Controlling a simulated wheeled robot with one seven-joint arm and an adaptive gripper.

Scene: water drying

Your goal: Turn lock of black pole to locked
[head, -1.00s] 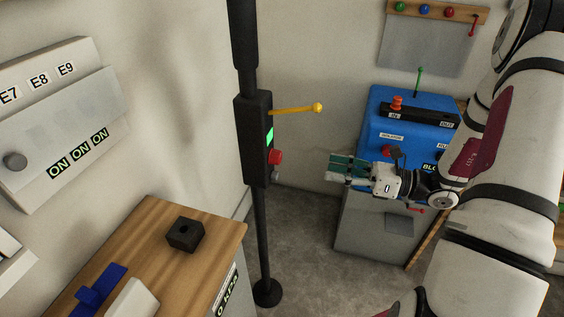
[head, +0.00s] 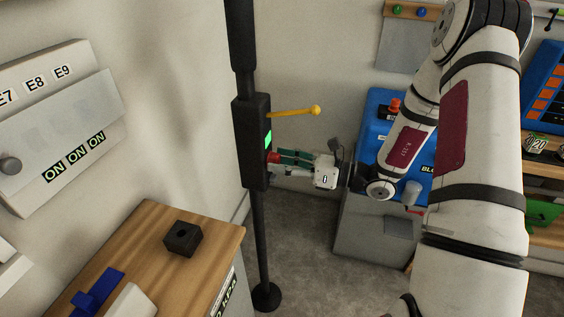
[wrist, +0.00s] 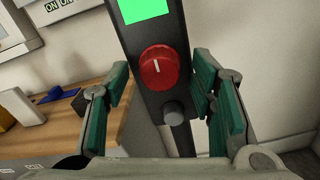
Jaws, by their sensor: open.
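The black pole (head: 261,235) stands upright with a box-shaped housing (head: 251,140) partway up. The housing has a lit green panel (head: 268,138), and a yellow lever (head: 293,112) sticks out to its right. A red round knob (wrist: 159,68) with a white mark near its top sits below the green panel. A small grey knob (wrist: 174,112) is below it. My gripper (head: 278,160) is at the housing's right side, pointing at the red knob (head: 273,157). In the wrist view my gripper (wrist: 165,95) is open, its green-padded fingers apart on either side of the knobs. Contact is not visible.
A wooden-topped cabinet (head: 205,217) with a black block (head: 183,238) stands at the left front. A wall panel (head: 60,140) with ON labels is at the left. A blue machine (head: 380,125) stands behind my arm.

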